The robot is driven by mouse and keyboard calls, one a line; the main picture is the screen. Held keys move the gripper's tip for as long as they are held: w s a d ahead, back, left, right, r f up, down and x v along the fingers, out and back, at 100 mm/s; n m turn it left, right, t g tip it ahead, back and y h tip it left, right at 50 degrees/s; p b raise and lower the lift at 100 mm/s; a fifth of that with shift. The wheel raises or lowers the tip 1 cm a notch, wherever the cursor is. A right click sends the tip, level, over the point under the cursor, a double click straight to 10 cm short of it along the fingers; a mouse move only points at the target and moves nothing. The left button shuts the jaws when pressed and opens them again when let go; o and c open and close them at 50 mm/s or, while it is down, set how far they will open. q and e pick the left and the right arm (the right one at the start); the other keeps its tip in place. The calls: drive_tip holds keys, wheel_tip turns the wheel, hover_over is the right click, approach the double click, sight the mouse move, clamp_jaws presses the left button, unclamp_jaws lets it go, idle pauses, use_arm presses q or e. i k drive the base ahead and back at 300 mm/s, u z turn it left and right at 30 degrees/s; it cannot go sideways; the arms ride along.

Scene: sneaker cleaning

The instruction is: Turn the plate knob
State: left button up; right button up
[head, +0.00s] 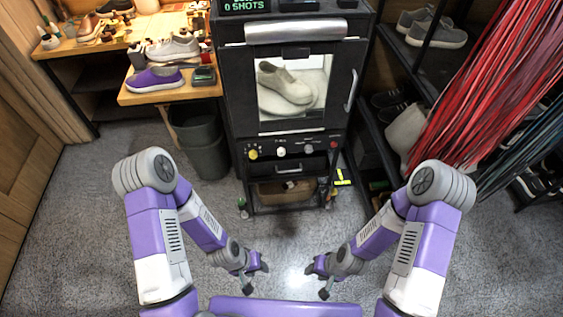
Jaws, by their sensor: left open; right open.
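A black machine (227,95) stands ahead, with a window (318,70) in its door. Behind the glass a pale sneaker (285,84) rests on a round plate (268,103). Below the door is a row of knobs: a yellow one (253,154), a white one (281,151), another pale one (309,149) and a small red one (333,144). I cannot tell which is the plate knob. My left gripper (257,278) and my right gripper (315,281) are low in front of the machine, open and empty, apart from the knobs.
A wooden workbench (205,90) with shoes, including a purple one (154,78), stands at the left. A grey bin (205,150) is beside the machine. Shelves with shoes and hanging red laces (480,90) are at the right. The grey floor between my arms and the machine is clear.

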sight(280, 151)
drive_tip(key=z, duration=0.75)
drive_tip(key=i, duration=0.55)
drive_tip(key=u, duration=1.6)
